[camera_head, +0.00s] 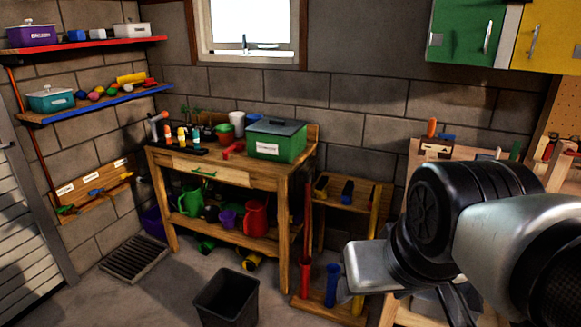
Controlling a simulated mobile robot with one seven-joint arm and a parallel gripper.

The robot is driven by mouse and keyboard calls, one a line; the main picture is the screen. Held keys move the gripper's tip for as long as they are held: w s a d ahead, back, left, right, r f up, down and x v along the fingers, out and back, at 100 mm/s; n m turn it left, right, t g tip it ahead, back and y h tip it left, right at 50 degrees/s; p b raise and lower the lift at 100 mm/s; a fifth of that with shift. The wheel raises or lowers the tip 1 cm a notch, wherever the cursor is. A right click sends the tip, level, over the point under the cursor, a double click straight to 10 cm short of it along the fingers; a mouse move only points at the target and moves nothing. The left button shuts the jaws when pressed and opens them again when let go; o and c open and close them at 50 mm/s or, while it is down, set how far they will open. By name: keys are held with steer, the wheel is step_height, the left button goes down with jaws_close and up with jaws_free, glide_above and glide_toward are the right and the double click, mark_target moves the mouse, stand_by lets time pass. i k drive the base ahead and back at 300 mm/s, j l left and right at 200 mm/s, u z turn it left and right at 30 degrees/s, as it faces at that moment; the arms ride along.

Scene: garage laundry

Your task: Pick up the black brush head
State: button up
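I cannot single out a black brush head for certain. Several small dark pieces with coloured parts lie on the low wooden rack (340,207): a yellow-and-black piece (320,187), a blue-and-black piece (347,190), and a yellow piece (374,195) at the right. My arm fills the lower right and hides part of the area behind it. Thin dark parts under the arm, possibly my gripper (458,302), show only partly. Their fingertips cannot be made out. They are apart from the rack pieces in the picture.
A wooden workbench (225,175) holds a green lidded box (277,140), with cans and pots below. A black bin (227,298) stands in front. Red, blue and yellow upright tools are by the rack. Another wooden bench (400,305) is behind my arm. Floor at left is partly clear.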

mark_target(307, 168)
steer(key=i+j+u, duration=0.15)
steer(key=i, duration=0.5)
steer(key=i+j+u, duration=0.1)
steer(key=i, duration=0.55)
